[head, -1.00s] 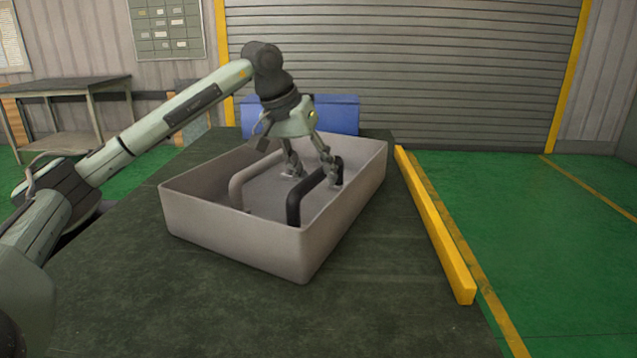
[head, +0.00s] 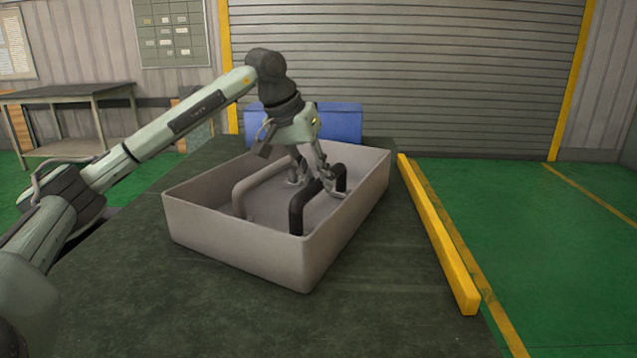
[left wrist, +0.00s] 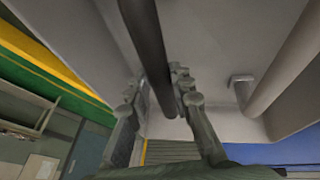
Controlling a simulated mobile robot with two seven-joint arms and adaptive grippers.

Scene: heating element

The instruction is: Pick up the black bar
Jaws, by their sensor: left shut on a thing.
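The black bar (head: 296,212) is a bent handle shape that stands in the grey bin (head: 240,245), on its right side. My left gripper (head: 312,182) reaches down into the bin from above, with its fingers at the bar's upper stretch. In the left wrist view the black bar (left wrist: 146,40) runs between the two fingers of my left gripper (left wrist: 155,105), which is shut on it. The bar appears to be still low in the bin. My right gripper is not in view.
A light grey bent bar (head: 240,192) stands in the bin left of the black bar. The bin sits on a dark table (head: 190,300). A yellow rail (head: 438,232) runs along the table's right side. A blue box (head: 345,120) stands behind the bin.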

